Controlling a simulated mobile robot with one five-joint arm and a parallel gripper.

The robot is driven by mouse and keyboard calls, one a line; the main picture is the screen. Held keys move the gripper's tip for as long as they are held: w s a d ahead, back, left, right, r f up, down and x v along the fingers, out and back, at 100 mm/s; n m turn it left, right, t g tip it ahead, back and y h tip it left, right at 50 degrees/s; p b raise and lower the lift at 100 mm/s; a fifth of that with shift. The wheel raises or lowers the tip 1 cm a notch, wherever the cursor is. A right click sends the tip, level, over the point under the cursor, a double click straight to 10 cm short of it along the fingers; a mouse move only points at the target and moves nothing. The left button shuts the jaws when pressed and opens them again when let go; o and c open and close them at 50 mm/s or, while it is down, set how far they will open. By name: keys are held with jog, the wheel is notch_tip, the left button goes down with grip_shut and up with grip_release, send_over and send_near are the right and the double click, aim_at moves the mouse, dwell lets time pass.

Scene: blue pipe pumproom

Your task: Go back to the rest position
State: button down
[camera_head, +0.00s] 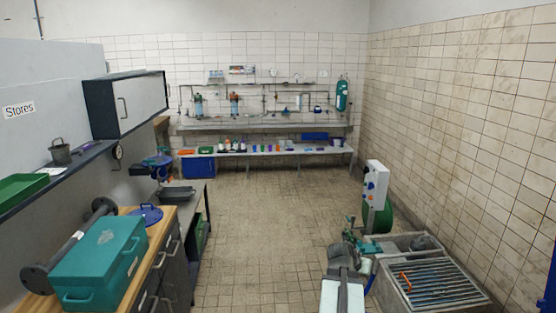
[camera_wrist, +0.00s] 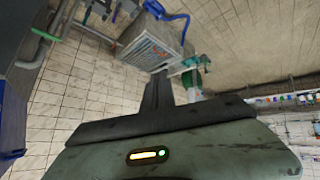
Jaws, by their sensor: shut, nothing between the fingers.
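My gripper (camera_wrist: 160,82) shows in the wrist view, its dark fingers together and pointing up the picture, with nothing between them. Its grey-green housing with a small lit indicator fills the bottom of that view. In the head view a grey and white part of my arm (camera_head: 343,290) shows at the bottom, right of the middle. I cannot make out the fingertips there.
A grated basin (camera_head: 432,285) and a white panel with a green wheel (camera_head: 376,185) stand at the right. A teal toolbox (camera_head: 100,262) sits on the left counter. A long bench (camera_head: 265,151) lines the back wall. The tiled floor (camera_head: 270,215) between is clear.

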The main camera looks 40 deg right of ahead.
jog(key=w+a+f+n+t+y, duration=0.2)
jog(key=w+a+n, duration=0.2)
jog(key=w+a, duration=1.3)
jog(key=w+a+f+n+y, duration=0.1)
jog(key=w+a, duration=0.2)
jog(key=a, duration=0.4)
jog(key=w+a+n+t+y, duration=0.1)
jog(key=w+a+n, duration=0.15)
jog(key=a, duration=0.35)
jog(key=w+a+f+n+y, duration=0.1)
jog(key=w+a, duration=0.2)
jog(key=a, duration=0.4)
jog(key=a+f+n+g+y, duration=0.1)
jog(key=a+n+y, duration=0.15)
jog(key=a, duration=1.65)
jog(key=s+a+f+n+g+y, duration=0.1)
jog(key=s+a+n+g, duration=0.1)
jog(key=s, duration=0.4)
jog(key=shift+a+f+n+g, duration=0.15)
jog(key=shift+a+n+g, duration=0.25)
jog(key=shift+a, duration=0.45)
jog(key=shift+d, duration=0.15)
